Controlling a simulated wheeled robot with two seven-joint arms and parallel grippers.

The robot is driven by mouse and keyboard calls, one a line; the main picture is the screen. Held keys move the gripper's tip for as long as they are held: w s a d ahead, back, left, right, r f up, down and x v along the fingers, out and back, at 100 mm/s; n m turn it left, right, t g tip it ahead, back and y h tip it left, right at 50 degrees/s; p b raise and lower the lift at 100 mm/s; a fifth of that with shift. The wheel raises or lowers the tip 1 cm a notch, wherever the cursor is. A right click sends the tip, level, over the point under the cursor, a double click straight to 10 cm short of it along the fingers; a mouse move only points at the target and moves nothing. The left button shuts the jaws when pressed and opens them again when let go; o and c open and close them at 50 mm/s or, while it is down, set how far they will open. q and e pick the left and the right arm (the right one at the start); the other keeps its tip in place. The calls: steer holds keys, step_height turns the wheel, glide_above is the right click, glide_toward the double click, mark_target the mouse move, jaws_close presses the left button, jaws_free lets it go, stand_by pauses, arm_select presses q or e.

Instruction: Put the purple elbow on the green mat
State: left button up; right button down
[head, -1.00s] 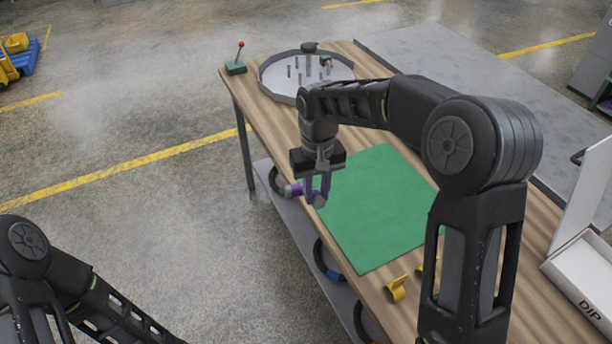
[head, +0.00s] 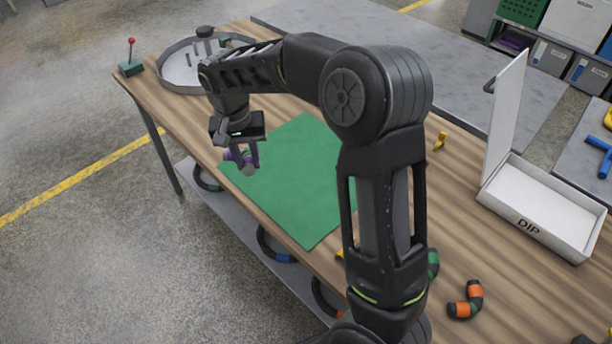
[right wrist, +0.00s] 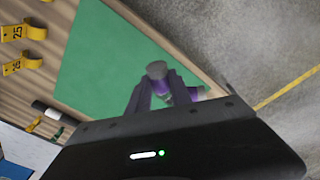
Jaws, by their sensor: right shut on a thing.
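My right gripper (head: 243,158) is shut on the purple elbow (head: 229,155) near the left corner of the green mat (head: 285,185). The fingers partly hide the elbow. In the right wrist view the elbow (right wrist: 163,86), purple with a grey end, is between the fingers, with the green mat (right wrist: 100,60) behind it. I cannot tell the exact gap between elbow and mat. The visible part of the mat is bare; my right arm covers its right side. My left gripper is out of view.
A round grey tray (head: 180,68) with pegs and a red-knobbed lever box (head: 131,66) stand at the far end. An open white box (head: 540,205) marked DIP and an orange elbow (head: 466,300) lie right. Yellow tags (right wrist: 22,66) lie beside the mat.

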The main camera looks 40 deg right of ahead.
steer(key=s+d+f+m+g+h+b, duration=0.1)
steer(key=d+m+b, duration=0.3)
steer(key=d+m, duration=0.6)
steer(key=s+d+g, duration=0.1)
steer(key=d, duration=0.2)
steer(key=shift+s+f+h, duration=0.3)
steer(key=shift+s, duration=0.1)
steer(key=shift+f, duration=0.1)
glide_above(304, 182)
steer(key=a, duration=0.1)
steer(key=shift+w+f, duration=0.15)
steer(key=shift+f, duration=1.1)
steer(key=shift+w+f, duration=0.1)
steer(key=shift+f, duration=1.1)
step_height(304, 182, down, 5)
steer(key=c, duration=1.4)
jaws_free()
steer(key=shift+c, duration=0.2)
